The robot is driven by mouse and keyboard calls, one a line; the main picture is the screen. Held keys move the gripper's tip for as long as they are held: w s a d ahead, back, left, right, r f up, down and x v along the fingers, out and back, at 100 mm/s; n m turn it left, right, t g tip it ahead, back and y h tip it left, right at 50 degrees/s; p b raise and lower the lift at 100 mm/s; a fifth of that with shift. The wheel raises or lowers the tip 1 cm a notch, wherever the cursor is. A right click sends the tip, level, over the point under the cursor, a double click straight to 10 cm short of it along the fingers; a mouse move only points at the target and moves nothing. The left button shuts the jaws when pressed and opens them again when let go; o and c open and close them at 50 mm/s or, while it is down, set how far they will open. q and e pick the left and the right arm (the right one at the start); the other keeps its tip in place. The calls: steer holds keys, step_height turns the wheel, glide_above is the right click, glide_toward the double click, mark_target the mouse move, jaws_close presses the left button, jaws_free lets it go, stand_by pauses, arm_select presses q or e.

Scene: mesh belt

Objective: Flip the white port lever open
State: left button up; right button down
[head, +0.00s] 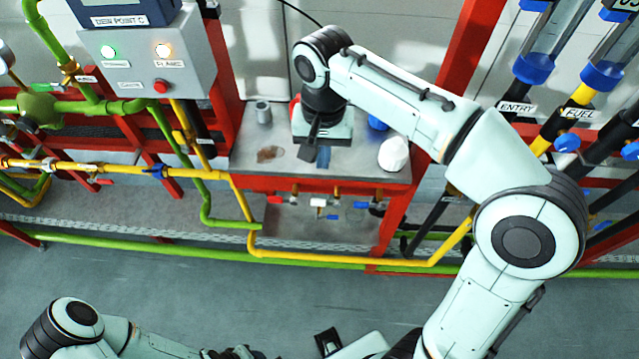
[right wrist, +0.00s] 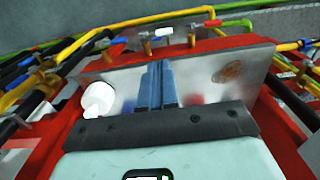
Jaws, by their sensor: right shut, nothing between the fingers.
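The white port lever (head: 318,203) is a small white handle on the front panel below the metal shelf, between a red lever (head: 274,198) and a blue lever (head: 333,204). It also shows small at the top of the right wrist view (right wrist: 163,31). Whether it stands open or closed is too small to tell. My right gripper (head: 322,157) is shut and empty, with its blue fingers over the shelf, behind and above the lever and apart from it. The fingers also show in the right wrist view (right wrist: 158,84), pointing toward the shelf's front edge.
The metal shelf (head: 245,160) carries a grey cup (head: 263,112), a brown stain (head: 269,154) and a white rounded object (head: 394,154). A red frame (head: 390,225) surrounds it. A yellow pipe (head: 330,258) runs low in front. The floor before it is clear.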

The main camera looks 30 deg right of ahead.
mark_target(322, 202)
steer(key=shift+s+r, duration=0.15)
step_height(322, 202, down, 14)
steer(key=shift+f+b, duration=0.1)
steer(key=shift+b, duration=1.1)
arm_select(q)
steer(key=f, duration=0.1)
steer(key=s+f, duration=0.1)
steer(key=shift+s+f, duration=0.2)
steer(key=shift+f, duration=0.15)
steer(key=shift+r, duration=0.15)
arm_select(e)
steer(key=shift+a+p, duration=0.1)
steer(key=shift+p, duration=0.2)
arm_select(q)
steer(key=shift+w+r, duration=0.2)
steer(key=shift+r, duration=0.05)
arm_select(e)
steer(key=shift+h, duration=0.3)
